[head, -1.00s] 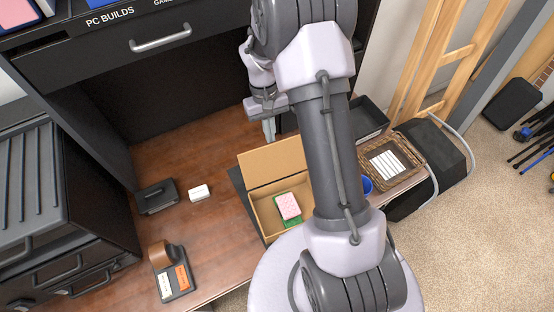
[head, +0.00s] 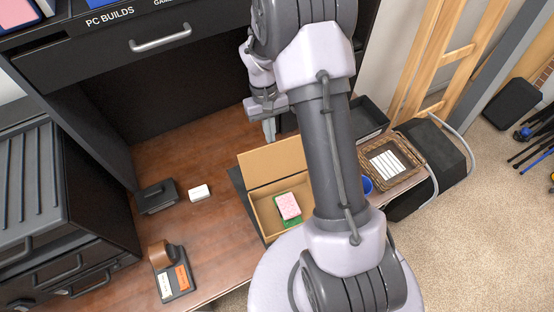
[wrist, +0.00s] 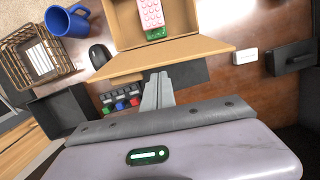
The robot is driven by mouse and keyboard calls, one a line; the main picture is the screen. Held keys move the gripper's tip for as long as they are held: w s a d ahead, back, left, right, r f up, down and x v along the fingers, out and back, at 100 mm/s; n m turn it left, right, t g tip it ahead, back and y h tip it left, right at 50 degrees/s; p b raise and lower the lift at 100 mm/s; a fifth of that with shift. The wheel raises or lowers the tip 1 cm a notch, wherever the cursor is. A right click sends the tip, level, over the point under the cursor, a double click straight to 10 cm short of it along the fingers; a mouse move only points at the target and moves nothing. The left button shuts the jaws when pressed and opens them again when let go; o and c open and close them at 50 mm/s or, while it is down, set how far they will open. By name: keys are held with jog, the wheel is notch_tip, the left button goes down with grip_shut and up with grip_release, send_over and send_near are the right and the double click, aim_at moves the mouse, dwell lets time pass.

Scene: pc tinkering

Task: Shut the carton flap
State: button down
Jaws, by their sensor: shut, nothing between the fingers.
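The open carton (head: 266,222) stands on the wooden desk, with a pink and green item (head: 289,207) inside it. Its flap (head: 268,163) is raised along the far side and leans outward. In the wrist view the flap (wrist: 190,52) spans the middle, and the pink item (wrist: 152,14) shows in the carton beyond it. My gripper (head: 269,130) is shut and empty, behind the flap on the far side of the carton. In the wrist view the fingertips (wrist: 159,78) point at the flap's outer edge; I cannot tell whether they touch it.
A wicker basket (wrist: 64,62), a blue mug (wrist: 67,20), a dark mouse (wrist: 99,55) and a black tray (wrist: 50,112) lie to one side. A white box (head: 199,192) and a black holder (head: 157,196) stand left of the carton. A shelf overhangs the desk's back.

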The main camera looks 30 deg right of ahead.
jog(key=shift+s, duration=0.3)
jog(key=shift+s+a+b, duration=0.2)
jog(key=shift+s+b, duration=0.15)
jog(key=shift+s, duration=1)
jog(key=shift+s+a+b, duration=0.15)
jog(key=shift+s+b, duration=0.15)
jog(key=shift+s, duration=1.2)
notch_tip(320, 180, up, 8)
jog(key=s+p, duration=0.1)
jog(key=p, duration=0.5)
jog(key=shift+s, duration=0.2)
